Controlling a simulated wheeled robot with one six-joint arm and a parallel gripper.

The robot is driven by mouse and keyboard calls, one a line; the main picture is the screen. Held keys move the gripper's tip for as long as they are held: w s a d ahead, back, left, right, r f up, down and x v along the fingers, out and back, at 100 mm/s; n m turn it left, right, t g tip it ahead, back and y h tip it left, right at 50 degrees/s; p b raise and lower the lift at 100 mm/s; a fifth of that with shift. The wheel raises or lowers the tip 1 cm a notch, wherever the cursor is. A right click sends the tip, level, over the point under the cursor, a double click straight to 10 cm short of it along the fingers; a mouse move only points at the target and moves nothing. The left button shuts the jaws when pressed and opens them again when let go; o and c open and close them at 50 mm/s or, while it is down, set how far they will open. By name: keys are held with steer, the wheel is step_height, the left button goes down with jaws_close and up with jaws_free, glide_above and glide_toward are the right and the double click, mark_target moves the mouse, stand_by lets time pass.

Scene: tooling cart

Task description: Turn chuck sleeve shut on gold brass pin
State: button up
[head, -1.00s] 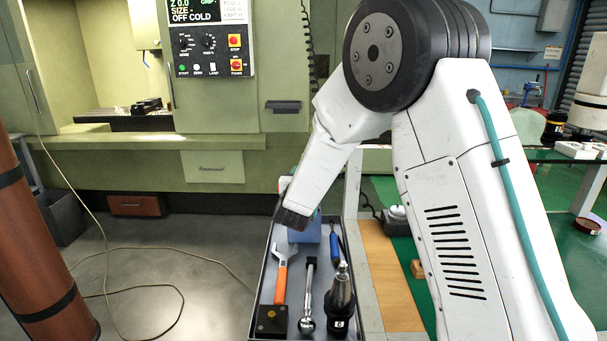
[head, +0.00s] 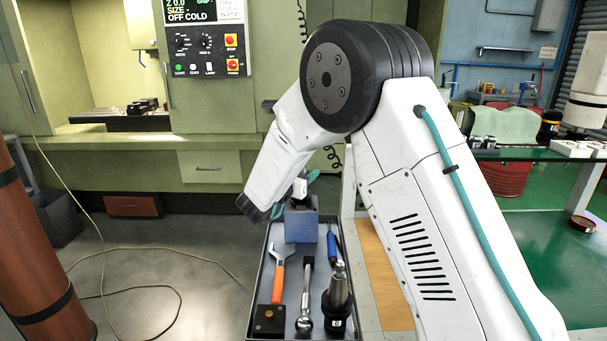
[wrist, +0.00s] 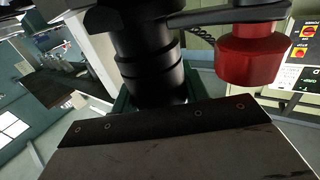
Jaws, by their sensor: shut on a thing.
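A blue block (head: 301,226) stands at the far end of the tray on the cart, with a small dark and pale fitting (head: 300,190) above it. In the wrist view a black ringed cylinder (wrist: 147,65), apparently the chuck sleeve, rises right at the edge of my gripper (wrist: 150,116). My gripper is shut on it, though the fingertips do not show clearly. A red faceted piece (wrist: 247,60) sits to its right beneath a dark arm. My forearm hides the gripper in the head view. No gold brass pin can be made out.
The grey tray (head: 257,292) holds an orange-handled wrench (head: 278,284), a ratchet (head: 305,300), a blue-handled tool (head: 333,248), a tapered black holder (head: 337,305) and a black block (head: 269,318). A green machine (head: 120,155) stands behind. Open floor lies left of the cart.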

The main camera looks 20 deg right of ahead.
steer(key=o, duration=1)
steer(key=v, duration=0.7)
steer(key=shift+s+a, duration=0.25)
